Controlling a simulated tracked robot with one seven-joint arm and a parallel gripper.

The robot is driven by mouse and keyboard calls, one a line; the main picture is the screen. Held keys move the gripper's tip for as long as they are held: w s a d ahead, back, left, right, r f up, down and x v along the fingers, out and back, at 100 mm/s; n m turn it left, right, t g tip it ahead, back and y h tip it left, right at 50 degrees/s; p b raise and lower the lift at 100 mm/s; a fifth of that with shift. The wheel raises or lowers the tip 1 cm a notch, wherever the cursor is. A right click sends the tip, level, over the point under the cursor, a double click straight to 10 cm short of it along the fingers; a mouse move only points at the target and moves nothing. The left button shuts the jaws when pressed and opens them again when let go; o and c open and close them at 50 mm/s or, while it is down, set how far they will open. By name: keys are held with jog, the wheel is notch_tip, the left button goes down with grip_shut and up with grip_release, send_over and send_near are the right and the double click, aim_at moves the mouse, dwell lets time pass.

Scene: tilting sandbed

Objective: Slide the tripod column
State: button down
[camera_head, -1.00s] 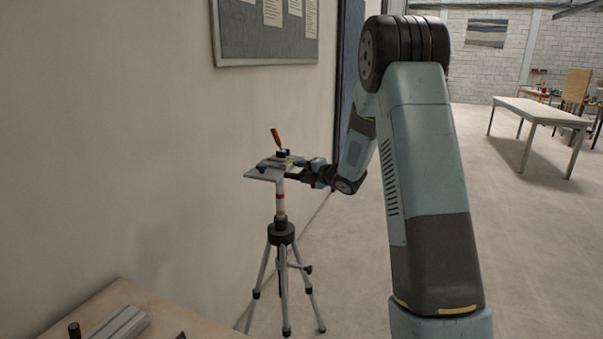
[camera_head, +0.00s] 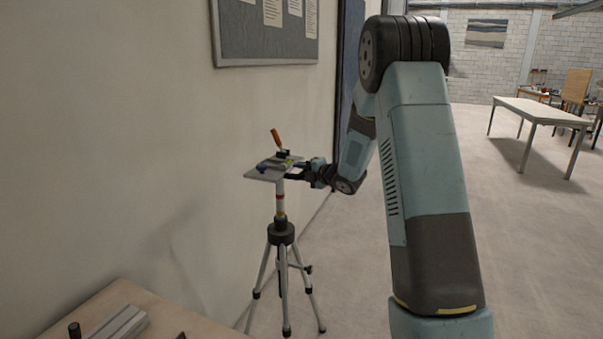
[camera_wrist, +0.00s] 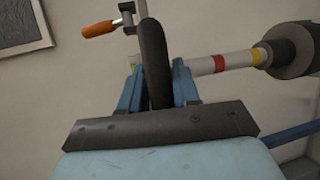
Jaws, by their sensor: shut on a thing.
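The tripod (camera_head: 281,235) stands upright on the floor by the wall. Its pale column (camera_head: 280,204), with a red and a yellow band, rises from the dark collar to a flat grey plate (camera_head: 258,175). In the wrist view the column (camera_wrist: 236,62) runs sideways to the dark collar (camera_wrist: 288,50). My gripper (camera_head: 292,172) is at the right side of the plate, level with it. In the wrist view my gripper's blue fingers (camera_wrist: 158,88) are shut on a dark, curved bar (camera_wrist: 153,50) at the plate. How the bar joins the plate is hidden.
A clamp with an orange handle (camera_head: 276,137) sits on the plate; it also shows in the wrist view (camera_wrist: 98,29). A wooden table (camera_head: 160,305) is at the front left. The wall is close behind the tripod. Open floor (camera_head: 530,240) lies to the right.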

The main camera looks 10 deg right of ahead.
jog(key=shift+s+f, duration=0.1)
jog(key=shift+f, duration=0.15)
notch_tip(320, 180, down, 16)
jog(key=shift+r, duration=0.25)
jog(key=shift+d, duration=0.1)
jog(key=c, duration=1.2)
grip_release()
jog(key=shift+c, duration=0.2)
jog(key=shift+o, duration=1.3)
jog(key=shift+r, duration=0.15)
jog(key=v, duration=1.3)
jog(key=shift+s+d, duration=0.15)
jog(key=shift+s, duration=0.2)
